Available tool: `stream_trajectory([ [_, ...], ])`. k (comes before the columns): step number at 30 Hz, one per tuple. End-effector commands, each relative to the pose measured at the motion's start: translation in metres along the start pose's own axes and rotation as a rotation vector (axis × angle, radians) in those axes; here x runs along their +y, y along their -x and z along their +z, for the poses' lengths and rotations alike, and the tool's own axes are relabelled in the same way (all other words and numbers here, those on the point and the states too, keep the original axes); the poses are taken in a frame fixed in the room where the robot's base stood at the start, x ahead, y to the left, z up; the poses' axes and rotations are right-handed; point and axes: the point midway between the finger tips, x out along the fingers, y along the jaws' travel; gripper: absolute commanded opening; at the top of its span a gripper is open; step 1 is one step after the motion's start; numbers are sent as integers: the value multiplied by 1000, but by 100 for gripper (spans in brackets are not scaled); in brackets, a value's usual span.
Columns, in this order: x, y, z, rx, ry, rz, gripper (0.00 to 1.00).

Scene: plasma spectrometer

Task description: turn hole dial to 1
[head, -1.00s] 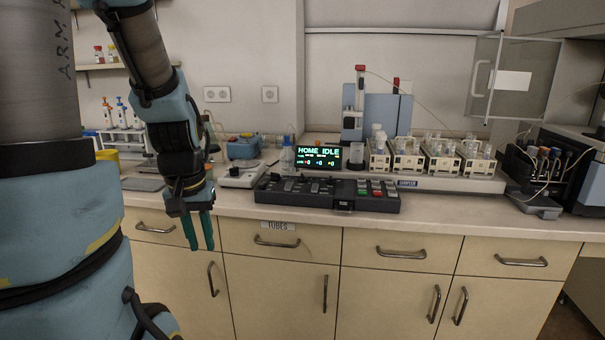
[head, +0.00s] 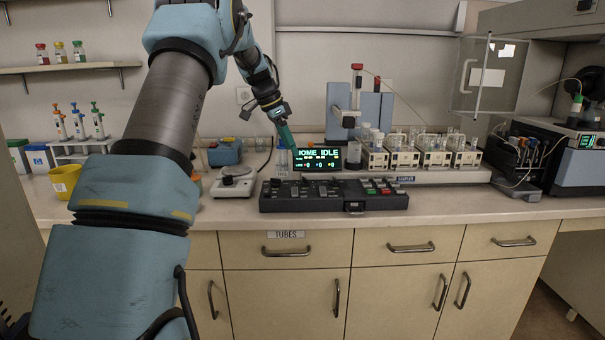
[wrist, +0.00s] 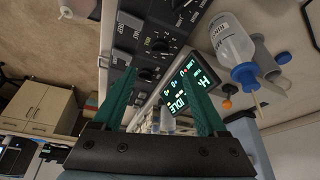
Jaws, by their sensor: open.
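The black control panel (head: 335,203) lies on the counter, with several small black dials on its left part. In the wrist view the panel (wrist: 122,40) runs slanting beyond the fingers. A black dial (wrist: 160,46) shows there near the gap between the fingertips, with another (wrist: 146,74) closer. Their labels are too small to read surely, so I cannot tell which is the hole dial or its setting. My gripper (wrist: 158,75) is open and empty. In the head view my gripper (head: 289,142) is above the panel's left part, apart from it, in front of the display's left edge.
The display (head: 322,159) reads HOME IDLE and stands behind the panel. A clear bottle (wrist: 230,42) stands close by it. A white device (head: 233,182) is left of the panel, and sample racks (head: 402,161) stand behind right. The counter's front strip is clear.

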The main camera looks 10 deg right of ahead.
Motion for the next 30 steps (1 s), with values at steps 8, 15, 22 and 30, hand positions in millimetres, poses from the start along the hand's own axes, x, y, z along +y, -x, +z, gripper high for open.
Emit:
stream_trajectory([
  [8,1,-43,0,-3,2,4,75],
  [15,1,-83,0,-3,3,2,75],
  [22,0,-101,1,-2,2,0,75],
  [30,0,-104,1,-2,3,-1,75],
])
